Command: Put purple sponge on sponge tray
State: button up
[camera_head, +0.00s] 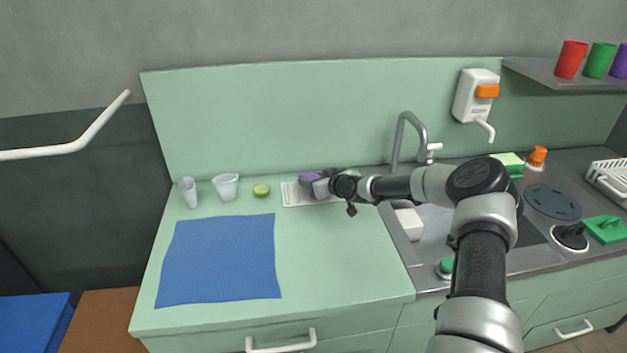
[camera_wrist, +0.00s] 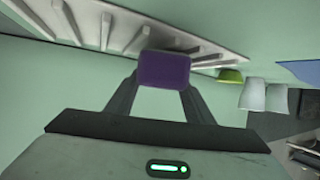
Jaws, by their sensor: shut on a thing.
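The purple sponge (camera_head: 309,177) is at the back of the green counter, over or at the white ribbed tray (camera_head: 291,196). In the wrist view, the purple sponge (camera_wrist: 164,70) sits between the fingertips of my gripper (camera_wrist: 163,84), which is shut on it. The slatted white tray (camera_wrist: 120,35) runs just beyond the sponge there. My gripper (camera_head: 326,187) partly hides the tray's right part in the head view. I cannot tell whether the sponge touches the tray.
A blue cloth (camera_head: 220,260) lies in front. The sink with its faucet (camera_head: 410,135) is to the right. The counter's front middle is clear.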

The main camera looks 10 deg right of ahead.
jog(key=shift+f, duration=0.1)
jog(key=o, duration=1.1)
jog(key=shift+c, duration=0.2)
jog(key=shift+s+d+r, duration=0.15)
jog(key=shift+s+r, duration=0.05)
jog(key=shift+r, duration=0.1)
jog(key=v, duration=1.1)
jog(key=shift+s+p, duration=0.3)
jog(key=shift+p, duration=0.1)
